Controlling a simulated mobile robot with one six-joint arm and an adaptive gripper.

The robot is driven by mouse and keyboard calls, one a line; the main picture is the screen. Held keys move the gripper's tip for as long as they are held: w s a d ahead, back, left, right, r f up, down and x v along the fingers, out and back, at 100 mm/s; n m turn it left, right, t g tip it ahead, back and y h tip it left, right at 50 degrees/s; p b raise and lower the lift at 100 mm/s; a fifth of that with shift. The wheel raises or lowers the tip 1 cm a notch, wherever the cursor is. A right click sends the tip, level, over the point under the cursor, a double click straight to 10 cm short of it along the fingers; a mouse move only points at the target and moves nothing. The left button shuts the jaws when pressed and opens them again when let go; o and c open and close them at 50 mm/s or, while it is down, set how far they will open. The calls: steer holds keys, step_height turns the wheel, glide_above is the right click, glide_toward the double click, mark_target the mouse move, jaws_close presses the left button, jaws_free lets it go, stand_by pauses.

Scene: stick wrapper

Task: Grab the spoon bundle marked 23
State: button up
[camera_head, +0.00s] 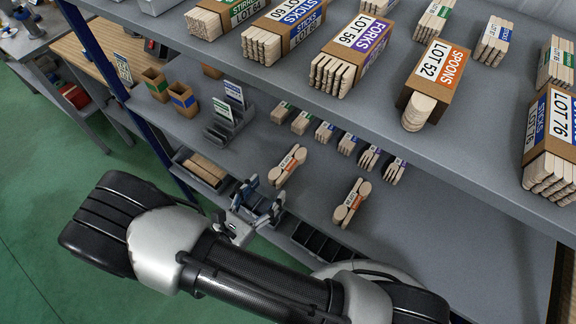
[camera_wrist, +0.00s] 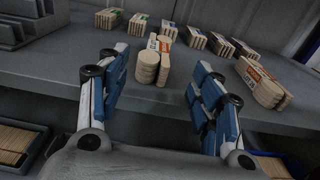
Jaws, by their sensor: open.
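Two wooden spoon bundles with orange-marked bands lie on the lower shelf. One bundle (camera_head: 288,166) is ahead of my gripper; the other bundle (camera_head: 351,203) lies to its right. Their numbers are too small to read, so I cannot tell which is marked 23. My gripper (camera_head: 262,201) is open and empty by the shelf's front edge. In the wrist view, the first bundle (camera_wrist: 154,62) shows between and beyond the open blue-padded fingers (camera_wrist: 160,82), its round ends facing me. The second bundle (camera_wrist: 262,83) is right of the right finger.
Several small stick and fork bundles (camera_head: 325,131) stand in a row behind. A grey slotted holder (camera_head: 226,122) is at left. The upper shelf (camera_head: 380,105) overhangs, bearing large packs, including spoons LOT 52 (camera_head: 437,76). Dark bins (camera_head: 317,242) sit below the front edge.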

mark_target(281, 169)
steer(key=x, duration=0.3)
steer(key=shift+w+d, duration=0.2)
steer(key=shift+w+a+b+x, duration=0.15)
steer(key=shift+b+x, duration=0.35)
steer(key=shift+x, duration=0.85)
steer(key=shift+w+a+b+x, duration=0.15)
steer(key=shift+b+x, duration=0.3)
steer(key=shift+x, duration=0.9)
steer(key=shift+f, duration=0.1)
steer(key=shift+a, duration=0.1)
steer(key=shift+c, duration=0.2)
steer(key=c, duration=1.2)
